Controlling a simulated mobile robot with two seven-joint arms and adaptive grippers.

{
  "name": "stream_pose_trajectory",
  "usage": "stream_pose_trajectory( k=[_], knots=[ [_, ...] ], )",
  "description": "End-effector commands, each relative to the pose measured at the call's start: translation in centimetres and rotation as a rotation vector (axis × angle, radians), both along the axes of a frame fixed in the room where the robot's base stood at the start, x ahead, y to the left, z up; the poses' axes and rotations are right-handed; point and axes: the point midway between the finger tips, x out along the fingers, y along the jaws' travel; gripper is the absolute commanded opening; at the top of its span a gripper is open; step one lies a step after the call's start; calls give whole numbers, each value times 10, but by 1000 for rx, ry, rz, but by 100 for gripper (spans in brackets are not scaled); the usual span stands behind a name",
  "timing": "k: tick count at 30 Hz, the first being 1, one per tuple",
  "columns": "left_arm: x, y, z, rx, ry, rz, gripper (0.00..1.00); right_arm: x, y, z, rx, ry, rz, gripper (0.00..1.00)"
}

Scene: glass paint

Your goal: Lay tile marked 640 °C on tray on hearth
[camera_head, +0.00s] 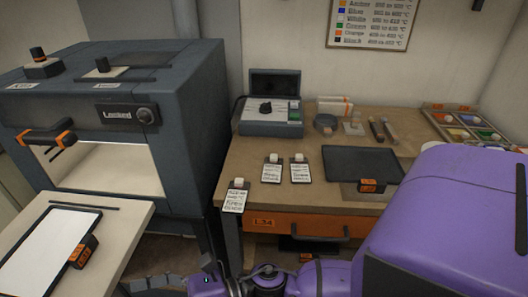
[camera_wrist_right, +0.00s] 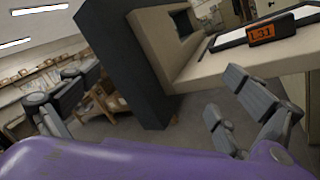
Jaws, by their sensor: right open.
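Three small label-like tiles with white knobs lie on the workbench in the head view: a left tile (camera_head: 234,201) at the front corner, a middle tile (camera_head: 271,173) and a right tile (camera_head: 300,174). Their print is too small to read, so I cannot tell which is 640 °C. A white, dark-rimmed tray (camera_head: 45,250) with an orange-labelled block lies on the pale hearth (camera_head: 122,222) before the kiln. The hearth (camera_wrist_right: 200,68) and the tray's block (camera_wrist_right: 274,32) show in the right wrist view. My right gripper (camera_wrist_right: 155,105) is open and empty, apart from the hearth. My left gripper is out of view.
The dark kiln (camera_head: 205,110) stands open at left. The workbench (camera_head: 240,155) holds a grey control box (camera_head: 270,125), a dark tray (camera_head: 340,162) and paint pans (camera_head: 462,120). My purple right arm covers the lower right. Free bench lies around the tiles.

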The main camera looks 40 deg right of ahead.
Motion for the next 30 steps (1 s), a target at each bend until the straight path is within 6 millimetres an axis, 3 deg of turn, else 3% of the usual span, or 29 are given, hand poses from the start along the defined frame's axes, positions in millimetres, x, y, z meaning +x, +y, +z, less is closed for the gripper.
stream_pose_trajectory(
  k=[1, 3, 5, 6, 8, 9, 13, 15, 19, 22, 30],
  knots=[
    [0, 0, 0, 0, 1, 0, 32, 9, -22, -24, 153, 270, -144, 100],
    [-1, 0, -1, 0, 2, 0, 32, 16, -61, -66, 395, 644, -345, 100],
    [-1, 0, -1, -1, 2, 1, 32, 6, -99, -114, 625, 947, -523, 100],
    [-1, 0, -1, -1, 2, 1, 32, -8, -121, -145, 776, 1121, -635, 100],
    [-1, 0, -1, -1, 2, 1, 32, -37, -150, -189, 996, 1337, -789, 100],
    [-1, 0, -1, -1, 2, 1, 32, -60, -164, -215, 1135, 1454, -885, 100],
    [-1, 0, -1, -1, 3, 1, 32, -138, -193, -277, 1533, 1710, -1143, 100],
    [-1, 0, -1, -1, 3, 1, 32, -171, -200, -296, 1694, 1782, -1241, 100],
    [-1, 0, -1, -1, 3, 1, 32, -209, -203, -314, 1875, 1841, -1346, 100],
    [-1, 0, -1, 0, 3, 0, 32, -218, -204, -318, 1919, 1854, -1372, 100],
    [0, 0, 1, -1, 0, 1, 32, -217, -204, -317, 1917, 1854, -1369, 100]
  ],
)
